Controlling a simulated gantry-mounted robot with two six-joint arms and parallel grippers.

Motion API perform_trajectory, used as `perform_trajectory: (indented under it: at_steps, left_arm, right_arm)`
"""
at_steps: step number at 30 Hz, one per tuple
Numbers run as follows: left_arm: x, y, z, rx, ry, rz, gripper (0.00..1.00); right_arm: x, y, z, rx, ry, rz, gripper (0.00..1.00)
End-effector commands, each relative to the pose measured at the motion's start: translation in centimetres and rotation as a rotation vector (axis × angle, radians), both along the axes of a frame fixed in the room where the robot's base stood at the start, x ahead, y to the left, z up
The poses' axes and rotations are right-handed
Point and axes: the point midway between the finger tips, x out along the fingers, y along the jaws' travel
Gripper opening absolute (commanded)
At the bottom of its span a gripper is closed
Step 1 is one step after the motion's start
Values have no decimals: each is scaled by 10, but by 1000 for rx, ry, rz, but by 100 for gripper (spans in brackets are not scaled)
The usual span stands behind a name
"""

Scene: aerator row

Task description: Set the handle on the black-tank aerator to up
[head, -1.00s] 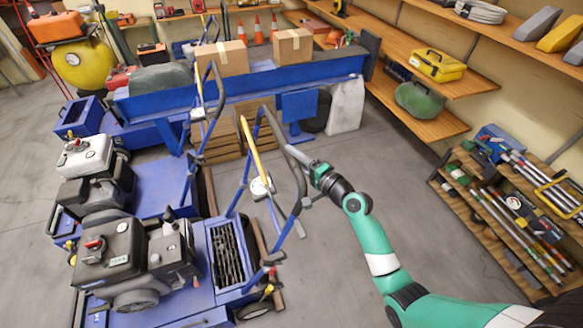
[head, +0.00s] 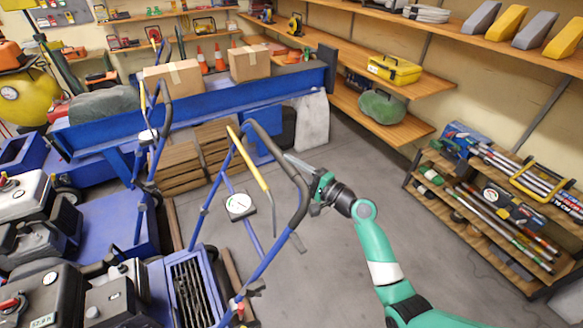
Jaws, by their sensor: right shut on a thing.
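The black-tank aerator has its black tank (head: 48,283) at the lower left, partly cut off by the frame. Its handle (head: 274,254) is a blue tube frame with a curved black grip at the top, slanting up toward the back. A yellow lever (head: 250,158) and a round white dial (head: 240,206) sit by this handle. My right gripper (head: 304,188) is at the right side of the black grip and shut on it; the exact finger contact is small. My left gripper is not in view.
A second aerator with a white tank (head: 22,196) and its own upright blue handle stands to the left. Behind are a blue machine bed with cardboard boxes (head: 172,83) and a wooden pallet (head: 195,160). A wooden rack (head: 480,215) stands right. The grey floor (head: 310,290) is open between.

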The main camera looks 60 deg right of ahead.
Motion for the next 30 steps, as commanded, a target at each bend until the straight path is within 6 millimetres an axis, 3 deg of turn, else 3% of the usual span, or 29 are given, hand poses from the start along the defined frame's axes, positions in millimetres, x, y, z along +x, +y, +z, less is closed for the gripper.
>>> perform_trajectory:
  at_steps: [2, 3, 7, 19, 30]
  left_arm:
    - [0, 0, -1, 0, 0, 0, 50]
    - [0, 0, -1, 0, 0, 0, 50]
    - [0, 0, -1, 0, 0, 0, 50]
    - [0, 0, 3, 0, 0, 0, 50]
    - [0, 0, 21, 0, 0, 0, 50]
  right_arm:
    - [-1, -2, -5, 2, 9, -7, 0]
    - [-1, -2, -6, 2, 10, -8, 43]
    - [-1, -2, -5, 2, 9, -6, 66]
    - [-9, -1, -5, 2, 9, -6, 67]
    - [-89, 8, -10, 3, 10, -9, 67]
